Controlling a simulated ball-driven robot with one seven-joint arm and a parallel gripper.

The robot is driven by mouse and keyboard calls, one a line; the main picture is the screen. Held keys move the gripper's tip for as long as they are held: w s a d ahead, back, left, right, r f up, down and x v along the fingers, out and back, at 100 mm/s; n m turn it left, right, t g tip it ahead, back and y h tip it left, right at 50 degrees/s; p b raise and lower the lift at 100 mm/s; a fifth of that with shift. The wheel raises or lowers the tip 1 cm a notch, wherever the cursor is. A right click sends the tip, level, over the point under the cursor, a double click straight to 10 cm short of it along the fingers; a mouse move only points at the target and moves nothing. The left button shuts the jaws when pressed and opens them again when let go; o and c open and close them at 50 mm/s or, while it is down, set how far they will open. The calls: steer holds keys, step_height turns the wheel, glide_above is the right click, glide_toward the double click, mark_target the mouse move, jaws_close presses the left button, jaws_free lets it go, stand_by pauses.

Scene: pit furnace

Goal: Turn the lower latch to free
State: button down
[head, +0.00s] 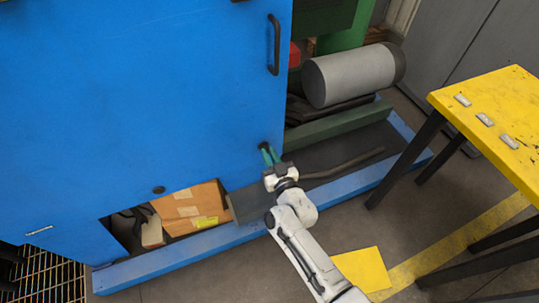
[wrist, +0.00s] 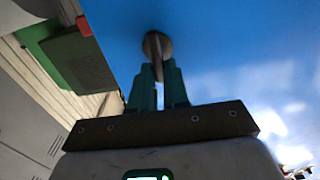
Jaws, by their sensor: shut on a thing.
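The blue door (head: 150,90) fills the left of the head view and the top of the wrist view. Near its lower right corner is a small dark latch (head: 263,146). In the wrist view the latch (wrist: 157,43) is a round dark disc with a narrow grip running down from it. My gripper (head: 268,153) has green fingers that reach up to the door. In the wrist view my gripper (wrist: 158,72) is shut on the latch's grip. The fingers partly hide the grip, and the latch's exact angle is hard to tell.
A black handle (head: 274,45) stands out above the latch. A dark round knob (head: 158,190) sits low on the door. A grey cylinder (head: 350,75) lies right of the door. A yellow table (head: 490,105) stands at the right. A blue bottom rail (head: 190,250) runs below.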

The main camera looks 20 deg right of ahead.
steer(key=shift+m, duration=0.3)
steer(key=m+b, duration=0.1)
steer(key=m, duration=0.2)
steer(key=m+b, duration=0.1)
steer(key=m, duration=0.2)
steer(key=d+m+b, duration=0.1)
steer(key=m, duration=0.2)
steer(key=shift+d+f, duration=0.1)
steer(key=shift+f, duration=0.25)
steer(key=m, duration=0.1)
steer(key=m+b, duration=0.1)
steer(key=m, duration=0.2)
steer(key=shift+d+f+m, duration=0.15)
steer(key=shift+f+m, duration=0.1)
steer(key=shift+m, duration=0.05)
steer(key=shift+f+m+b, duration=0.2)
steer(key=shift+m+b, duration=0.45)
steer(key=shift+m, duration=1.25)
steer(key=c, duration=1.1)
jaws_free()
